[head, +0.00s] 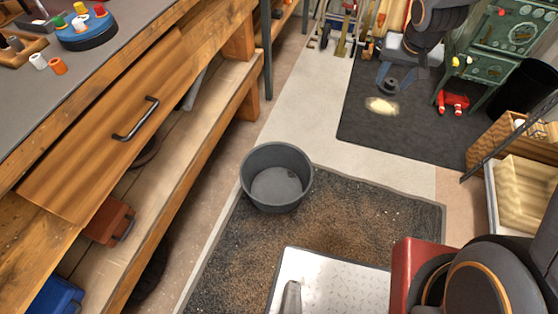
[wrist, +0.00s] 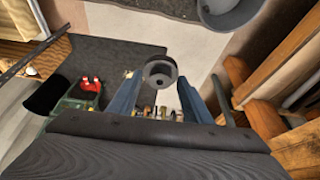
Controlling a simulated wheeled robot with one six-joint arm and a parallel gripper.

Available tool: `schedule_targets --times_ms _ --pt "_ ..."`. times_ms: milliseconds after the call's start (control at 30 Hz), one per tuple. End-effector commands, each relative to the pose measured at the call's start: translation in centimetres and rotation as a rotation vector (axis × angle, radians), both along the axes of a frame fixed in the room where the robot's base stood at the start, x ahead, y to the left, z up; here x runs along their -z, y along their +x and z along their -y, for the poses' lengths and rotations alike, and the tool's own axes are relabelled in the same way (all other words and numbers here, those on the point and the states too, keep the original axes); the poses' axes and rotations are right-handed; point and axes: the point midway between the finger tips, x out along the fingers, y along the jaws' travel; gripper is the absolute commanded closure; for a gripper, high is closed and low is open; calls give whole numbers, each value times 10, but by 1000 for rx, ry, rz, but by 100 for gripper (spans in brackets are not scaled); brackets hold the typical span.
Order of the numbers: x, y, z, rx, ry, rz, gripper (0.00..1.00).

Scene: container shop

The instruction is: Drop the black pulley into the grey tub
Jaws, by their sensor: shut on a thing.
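The black pulley (head: 389,87) is a small dark round piece with a centre hole. In the head view it is held in the air at the upper right by my gripper (head: 397,76). In the wrist view the pulley (wrist: 160,72) sits between the tips of the two blue-grey fingers of my gripper (wrist: 159,84), which are shut on it. The grey tub (head: 262,198) is round, open at the top and empty, and stands upright on the floor in the head view, left of and nearer than my gripper. Part of the tub (wrist: 226,14) shows at the wrist view's top edge.
A wooden workbench (head: 150,60) with a drawer and lower shelf runs along the left. A brown-black mat (head: 340,215) lies under the tub, and a dark mat (head: 400,135) lies farther back. A green machine (head: 495,45) and wooden crate (head: 500,140) stand at right. Pale floor between is clear.

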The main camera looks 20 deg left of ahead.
Motion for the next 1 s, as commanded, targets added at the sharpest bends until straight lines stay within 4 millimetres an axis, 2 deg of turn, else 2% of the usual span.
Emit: schedule_targets --times_ms 33,500,1000 --pt "25 5 -13 -26 1 -2 84" --pt "163 19 -118 -251 7 -2 84" --pt "312 12 -221 -483 4 4 84"
